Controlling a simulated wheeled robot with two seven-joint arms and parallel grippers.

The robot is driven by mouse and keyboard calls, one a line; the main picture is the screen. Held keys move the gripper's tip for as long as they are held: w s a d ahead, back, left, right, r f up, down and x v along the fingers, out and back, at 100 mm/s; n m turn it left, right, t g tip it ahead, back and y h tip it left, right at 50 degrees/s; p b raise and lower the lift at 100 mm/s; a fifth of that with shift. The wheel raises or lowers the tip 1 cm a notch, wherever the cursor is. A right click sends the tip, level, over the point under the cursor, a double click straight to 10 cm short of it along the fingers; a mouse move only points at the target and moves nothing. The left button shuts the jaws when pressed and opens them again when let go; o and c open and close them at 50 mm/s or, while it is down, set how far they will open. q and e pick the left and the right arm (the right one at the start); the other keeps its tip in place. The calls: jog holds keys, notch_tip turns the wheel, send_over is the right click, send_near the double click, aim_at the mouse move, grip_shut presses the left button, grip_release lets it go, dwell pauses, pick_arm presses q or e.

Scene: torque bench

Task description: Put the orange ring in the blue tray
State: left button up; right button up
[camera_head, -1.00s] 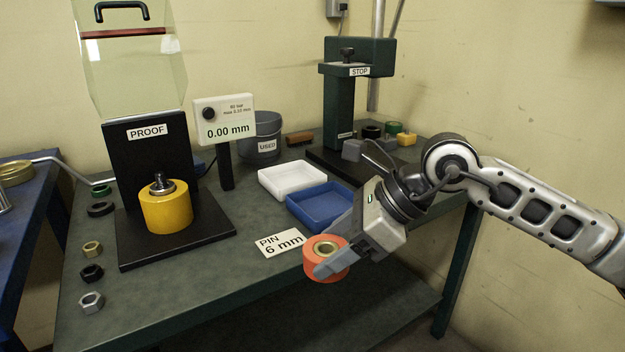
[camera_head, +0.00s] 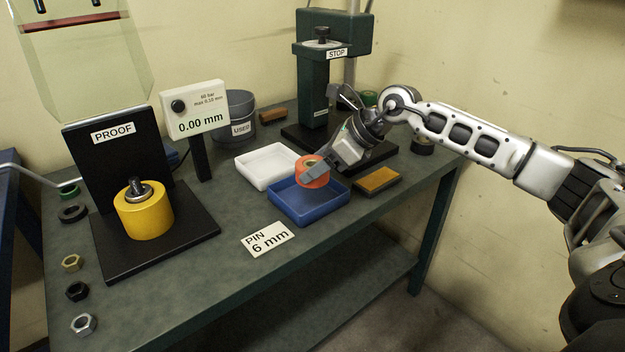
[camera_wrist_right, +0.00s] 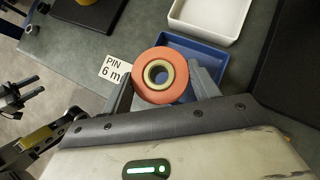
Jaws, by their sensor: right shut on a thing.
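The orange ring (camera_head: 312,172) has a pale metal sleeve in its bore. My right gripper (camera_head: 316,172) is shut on the ring and holds it over the blue tray (camera_head: 300,211). In the right wrist view the ring (camera_wrist_right: 143,84) sits between the two fingers of my right gripper (camera_wrist_right: 160,88), with part of the blue tray (camera_wrist_right: 205,57) behind it. The ring appears to be above the tray's rear part; how high is hard to tell.
A white tray (camera_head: 266,166) stands behind the blue tray. An orange-topped block (camera_head: 378,180) lies to its right. The green STOP press (camera_head: 313,85) stands behind. A PIN 6 mm card (camera_head: 268,239) lies in front. A yellow cylinder (camera_head: 145,215) stands on the PROOF stand at left.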

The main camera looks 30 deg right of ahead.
jog(key=w+f, duration=0.1)
jog(key=f, duration=0.1)
jog(key=w+d+f, duration=0.1)
jog(key=w+f, duration=0.1)
jog(key=shift+w, duration=0.15)
notch_tip(320, 180, down, 3)
jog(key=shift+w, duration=0.15)
jog(key=shift+f, duration=0.25)
jog(key=o, duration=1.2)
jog(key=shift+f, duration=0.25)
jog(key=o, duration=0.4)
jog(key=shift+r, duration=0.1)
